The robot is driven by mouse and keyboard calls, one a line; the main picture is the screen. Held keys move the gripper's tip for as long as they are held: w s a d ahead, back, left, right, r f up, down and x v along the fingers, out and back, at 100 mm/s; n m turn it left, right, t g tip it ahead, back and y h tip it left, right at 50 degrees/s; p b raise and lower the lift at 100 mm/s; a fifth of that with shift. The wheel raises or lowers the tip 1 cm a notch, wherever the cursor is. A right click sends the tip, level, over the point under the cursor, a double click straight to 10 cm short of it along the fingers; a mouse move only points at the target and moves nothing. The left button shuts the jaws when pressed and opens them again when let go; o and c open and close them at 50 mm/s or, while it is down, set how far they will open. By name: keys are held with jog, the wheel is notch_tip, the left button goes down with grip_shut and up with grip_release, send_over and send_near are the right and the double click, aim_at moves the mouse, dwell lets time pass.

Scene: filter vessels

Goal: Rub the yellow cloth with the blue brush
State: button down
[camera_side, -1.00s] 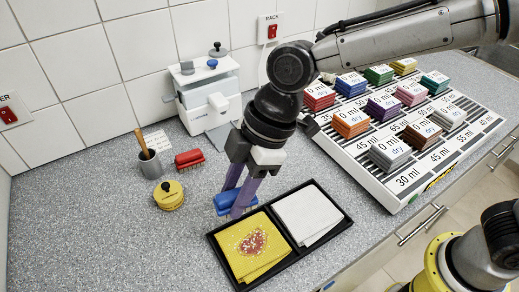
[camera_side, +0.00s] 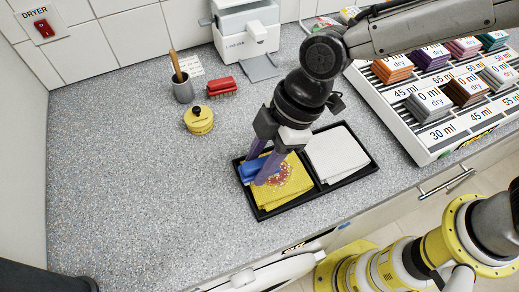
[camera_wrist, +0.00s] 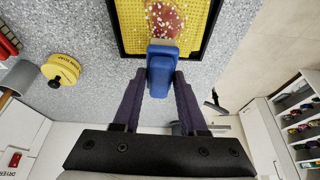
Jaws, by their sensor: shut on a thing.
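The yellow cloth (camera_side: 283,192) lies in the left compartment of a black tray (camera_side: 316,183). A reddish patch with white specks (camera_side: 287,172) marks its middle; the cloth (camera_wrist: 202,14) and patch also show at the top of the wrist view. My gripper (camera_side: 258,170) is shut on the blue brush (camera_side: 248,171) and holds it over the back left part of the cloth. In the wrist view the brush (camera_wrist: 160,66) sits between my fingertips (camera_wrist: 161,77), its front overlapping the cloth's edge near the patch. Whether its bristles touch the cloth is hidden.
A folded white cloth (camera_side: 336,152) lies in the tray's right compartment. A yellow tin (camera_side: 198,121), red brush (camera_side: 222,86) and grey cup (camera_side: 183,91) stand behind to the left. A rack of labelled coloured cloths (camera_side: 436,100) is at right. The counter's left side is clear.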

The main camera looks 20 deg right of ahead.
notch_tip(320, 180, down, 2)
jog(key=shift+f, duration=0.1)
jog(key=shift+d+f, duration=0.1)
jog(key=shift+d, duration=3.25)
jog(key=shift+a, duration=3.45)
jog(key=shift+d+r, duration=0.1)
jog(key=shift+r, duration=3.95)
